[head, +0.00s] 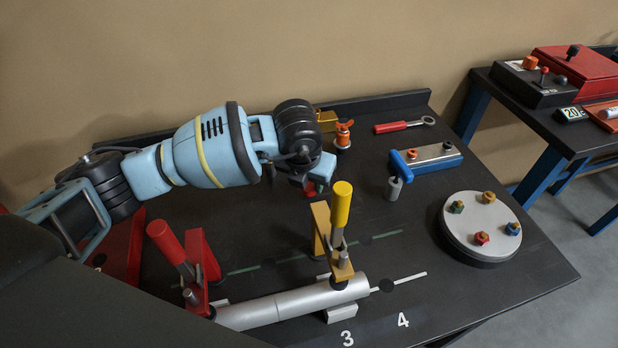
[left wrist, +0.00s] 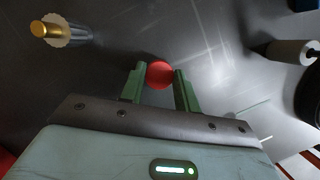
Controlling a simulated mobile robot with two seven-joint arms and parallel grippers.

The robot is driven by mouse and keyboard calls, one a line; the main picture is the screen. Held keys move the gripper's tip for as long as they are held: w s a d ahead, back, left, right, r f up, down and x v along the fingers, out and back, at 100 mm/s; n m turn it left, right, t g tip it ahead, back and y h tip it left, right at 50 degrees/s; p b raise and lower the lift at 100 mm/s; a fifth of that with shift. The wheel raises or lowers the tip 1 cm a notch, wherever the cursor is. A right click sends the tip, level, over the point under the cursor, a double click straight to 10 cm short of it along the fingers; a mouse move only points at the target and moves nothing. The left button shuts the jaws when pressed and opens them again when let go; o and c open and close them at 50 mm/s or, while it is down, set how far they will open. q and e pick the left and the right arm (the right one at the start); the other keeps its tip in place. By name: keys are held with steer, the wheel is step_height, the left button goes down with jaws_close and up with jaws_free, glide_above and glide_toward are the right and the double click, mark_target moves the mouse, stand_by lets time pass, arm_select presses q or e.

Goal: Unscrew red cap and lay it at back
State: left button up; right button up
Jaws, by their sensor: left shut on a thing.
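My left gripper (head: 313,180) reaches over the middle of the dark bench from the left. In the left wrist view its green fingers (left wrist: 160,88) are closed around a round red cap (left wrist: 160,74). A bit of the red cap (head: 310,190) also shows under the gripper in the head view. What lies beneath the cap is hidden, and I cannot tell whether it touches anything below. My right gripper is not in view.
A yellow-handled clamp (head: 341,205) and a red-handled clamp (head: 170,243) hold a silver tube (head: 290,304) in front. A disc with coloured nuts (head: 470,220) is at right.

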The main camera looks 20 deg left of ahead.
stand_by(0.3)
arm_select(q)
steer(key=shift+f, duration=0.15)
steer(key=shift+f, duration=0.1)
steer(key=shift+f, duration=0.5)
stand_by(0.8)
steer(key=o, duration=1.2)
steer(key=shift+c, duration=0.2)
